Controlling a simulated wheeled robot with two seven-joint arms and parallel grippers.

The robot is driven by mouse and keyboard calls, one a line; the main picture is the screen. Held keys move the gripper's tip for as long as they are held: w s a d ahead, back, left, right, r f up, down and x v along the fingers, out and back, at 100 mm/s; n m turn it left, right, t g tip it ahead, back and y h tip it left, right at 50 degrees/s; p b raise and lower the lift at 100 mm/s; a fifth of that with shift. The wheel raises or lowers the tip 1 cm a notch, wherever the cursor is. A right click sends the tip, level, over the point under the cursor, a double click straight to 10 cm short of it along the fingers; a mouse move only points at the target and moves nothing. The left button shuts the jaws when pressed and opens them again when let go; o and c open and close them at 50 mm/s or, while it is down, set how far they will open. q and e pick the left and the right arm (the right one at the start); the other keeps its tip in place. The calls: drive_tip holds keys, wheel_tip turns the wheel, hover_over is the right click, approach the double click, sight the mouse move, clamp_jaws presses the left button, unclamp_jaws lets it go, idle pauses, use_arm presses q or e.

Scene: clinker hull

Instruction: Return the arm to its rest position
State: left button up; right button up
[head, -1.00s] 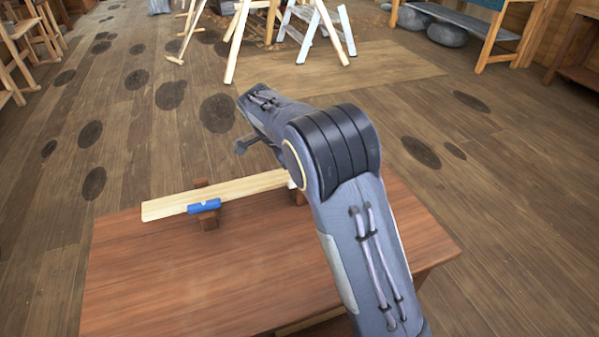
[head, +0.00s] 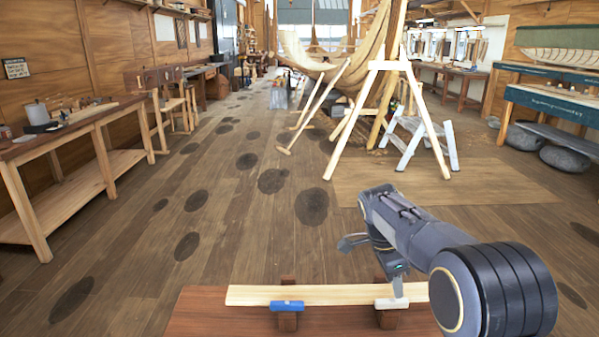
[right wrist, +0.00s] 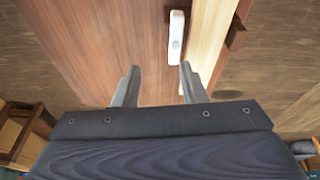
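My right arm reaches in from the lower right in the head view. The white block (right wrist: 176,38) lies beyond the fingertips there, apart from the fingers in the picture. My left gripper is not in view.
The plank rests on dark wooden supports on a reddish-brown table (head: 225,318). A blue block (head: 287,306) sits at the plank's near edge. A pale trestle (head: 385,66) and a stepladder (head: 425,140) stand beyond. Open floor lies to the left.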

drive_tip(key=s+d+r+n+t+y+p, duration=0.1)
drive_tip(key=s+r+n+y+p, duration=0.2)
drive_tip(key=s, duration=0.5)
drive_tip(key=s+d+r+n+t+y, duration=0.1)
drive_tip(key=s+r+n+y, duration=0.25)
drive_tip(key=s, duration=0.45)
drive_tip(key=s+a+n+t+p, duration=0.3)
drive_tip(key=s+a+n, duration=0.3)
drive_tip(key=s, duration=0.8)
drive_tip(key=n+t, duration=0.1)
drive_tip(key=n, duration=0.2)
drive_tip(key=shift+s+a+r, duration=0.15)
drive_tip(key=shift+s+r, duration=0.05)
drive_tip(key=shift+s, duration=0.15)
